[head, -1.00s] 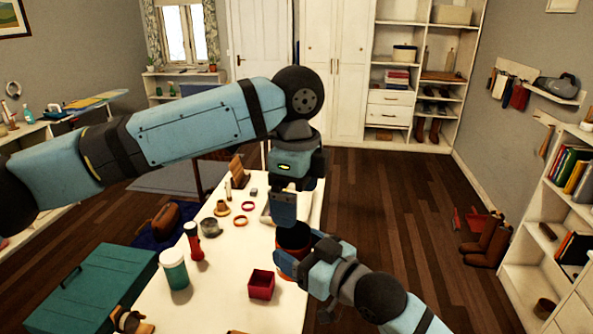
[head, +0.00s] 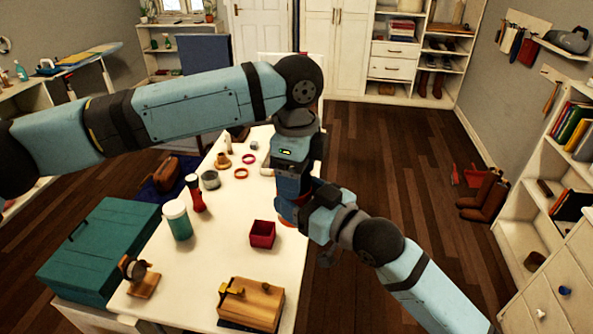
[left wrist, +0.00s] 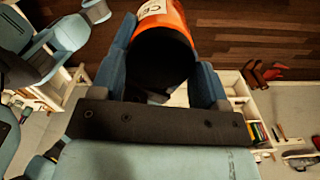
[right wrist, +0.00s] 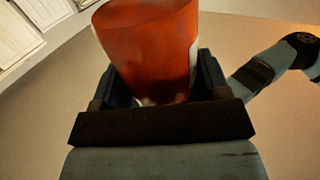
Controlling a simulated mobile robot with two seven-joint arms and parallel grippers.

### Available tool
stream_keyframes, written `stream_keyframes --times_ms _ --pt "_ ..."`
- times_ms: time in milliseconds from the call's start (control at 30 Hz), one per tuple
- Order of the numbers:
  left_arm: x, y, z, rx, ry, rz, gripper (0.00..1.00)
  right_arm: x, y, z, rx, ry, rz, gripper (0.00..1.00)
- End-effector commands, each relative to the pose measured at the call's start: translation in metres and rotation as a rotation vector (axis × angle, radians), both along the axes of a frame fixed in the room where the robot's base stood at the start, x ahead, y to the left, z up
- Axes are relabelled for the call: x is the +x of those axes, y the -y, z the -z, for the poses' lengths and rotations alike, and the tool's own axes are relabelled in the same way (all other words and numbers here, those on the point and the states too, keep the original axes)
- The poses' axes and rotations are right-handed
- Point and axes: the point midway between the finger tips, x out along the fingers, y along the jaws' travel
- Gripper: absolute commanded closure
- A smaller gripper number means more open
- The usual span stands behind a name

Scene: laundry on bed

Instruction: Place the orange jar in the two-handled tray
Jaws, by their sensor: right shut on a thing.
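The orange jar (head: 287,222) is at the table's right side, mostly hidden by my grippers in the head view. It fills the space between the fingers in the left wrist view (left wrist: 165,25) and in the right wrist view (right wrist: 150,45). My right gripper (head: 306,214) is shut on the jar from the right. My left gripper (head: 290,190) comes down from above, its fingers on both sides of the jar, looking open around it. A pale tray-like thing (head: 266,158) shows partly behind my left gripper; its handles are hidden, so I cannot tell whether it is the two-handled tray.
The white table (head: 215,250) holds a red square box (head: 262,234), a teal jar with a white lid (head: 177,220), a red bottle (head: 195,194), a grey cup (head: 210,180), rings and a wooden box (head: 252,303). A green chest (head: 100,250) stands left.

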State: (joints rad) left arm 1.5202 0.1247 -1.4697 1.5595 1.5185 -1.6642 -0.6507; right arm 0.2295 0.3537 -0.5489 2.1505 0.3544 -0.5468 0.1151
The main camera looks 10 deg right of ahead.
Motion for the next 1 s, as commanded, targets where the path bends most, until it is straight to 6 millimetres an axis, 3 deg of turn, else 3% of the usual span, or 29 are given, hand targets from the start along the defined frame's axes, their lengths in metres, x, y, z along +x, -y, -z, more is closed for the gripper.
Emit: stream_keyframes --times_ms 67,100,200,567,1000 --pt "0.001 0.000 0.000 -0.001 0.002 -0.001 0.62 -0.001 -0.001 -0.001 0.001 0.002 -0.003 0.62" --pt "0.001 0.000 -0.001 -0.001 0.003 -0.001 0.67 -0.001 -0.001 -0.001 0.001 0.002 -0.003 0.24" --pt "0.001 0.000 -0.001 -0.001 0.003 -0.001 0.67 -0.001 -0.001 -0.001 0.001 0.001 -0.003 0.02" --pt "0.001 0.000 -0.001 -0.001 0.002 -0.001 0.67 -0.005 0.003 0.000 0.000 0.000 -0.002 0.02" --pt "0.001 0.000 -0.001 -0.001 0.002 -0.001 0.67 -0.069 0.057 0.001 -0.003 -0.002 -0.002 0.02"
